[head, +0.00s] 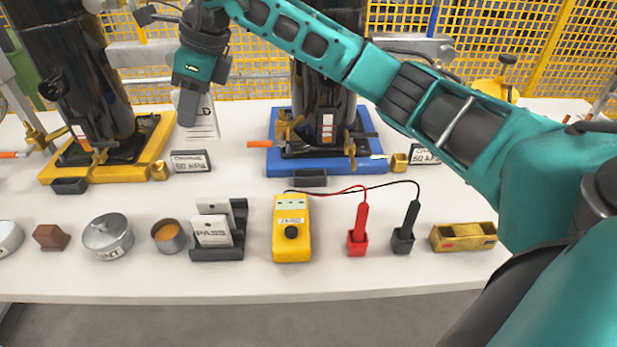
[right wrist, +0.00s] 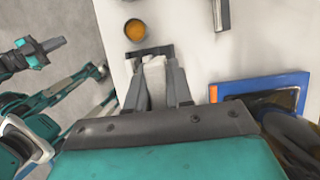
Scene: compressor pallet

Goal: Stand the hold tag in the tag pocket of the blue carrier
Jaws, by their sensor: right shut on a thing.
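My right gripper (head: 188,108) is shut on the white hold tag (head: 206,122), which hangs above the table between the two carriers. Part of its lettering is hidden by the fingers. In the right wrist view the hold tag (right wrist: 155,82) shows between the fingers of my right gripper (right wrist: 157,80). The blue carrier (head: 372,158) stands to the right of the tag with a black cylinder on it. A small dark tag pocket (head: 310,179) is at its front edge. The blue carrier also shows in the right wrist view (right wrist: 228,90). My left gripper (right wrist: 45,50) shows only there, away from the table, its jaws unclear.
A yellow carrier (head: 48,174) stands at left.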

